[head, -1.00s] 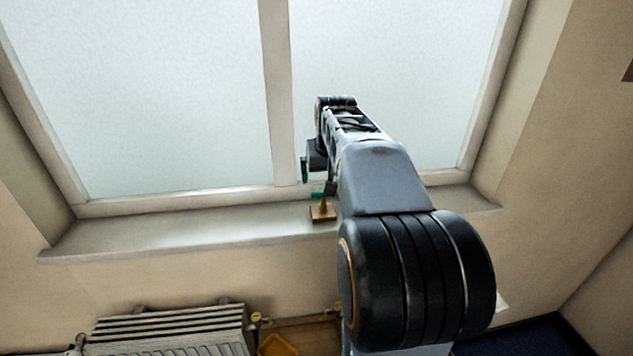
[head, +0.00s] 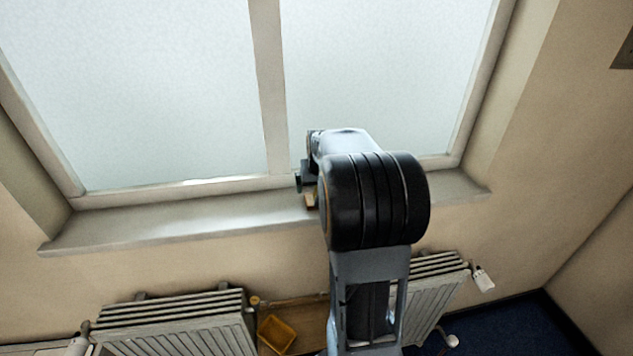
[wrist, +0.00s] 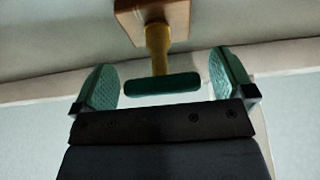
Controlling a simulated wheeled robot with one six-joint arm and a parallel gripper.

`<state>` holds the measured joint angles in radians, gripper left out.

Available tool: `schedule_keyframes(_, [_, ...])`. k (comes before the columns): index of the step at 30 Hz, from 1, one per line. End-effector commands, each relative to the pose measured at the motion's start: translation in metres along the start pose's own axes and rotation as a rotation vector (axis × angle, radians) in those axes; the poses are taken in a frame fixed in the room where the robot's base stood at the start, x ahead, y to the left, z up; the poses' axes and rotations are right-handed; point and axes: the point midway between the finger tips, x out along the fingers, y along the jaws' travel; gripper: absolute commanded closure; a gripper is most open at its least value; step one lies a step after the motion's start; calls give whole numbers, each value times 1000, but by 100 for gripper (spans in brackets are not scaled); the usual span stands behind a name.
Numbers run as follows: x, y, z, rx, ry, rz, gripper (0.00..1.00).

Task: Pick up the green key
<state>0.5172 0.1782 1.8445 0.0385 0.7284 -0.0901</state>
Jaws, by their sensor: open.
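The green key (wrist: 162,84) is a short rounded bar on top of a brass post (wrist: 158,47). The post stands on a wooden block (wrist: 175,18), and a bit of the block also shows on the window sill in the head view (head: 311,201). My gripper (wrist: 164,76) is open in the wrist view, with one green-padded finger at each end of the bar. A gap shows between the bar and each pad. In the head view my arm hides the key and most of the gripper.
The window sill (head: 180,222) runs along the frosted window (head: 130,90). Below it are a left radiator (head: 170,318) and a right radiator (head: 425,290), with a yellow tray (head: 276,334) between them. The sill left of the block is clear.

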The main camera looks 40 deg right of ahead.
Motion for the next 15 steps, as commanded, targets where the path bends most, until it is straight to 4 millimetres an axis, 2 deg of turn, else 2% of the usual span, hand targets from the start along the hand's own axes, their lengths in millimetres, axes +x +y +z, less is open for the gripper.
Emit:
schedule_keyframes(4, [10,0,0,-1,0,0,0])
schedule_keyframes(11, [11,-1,0,-1,2,0,0])
schedule_keyframes(15, [11,0,0,-1,1,0,12])
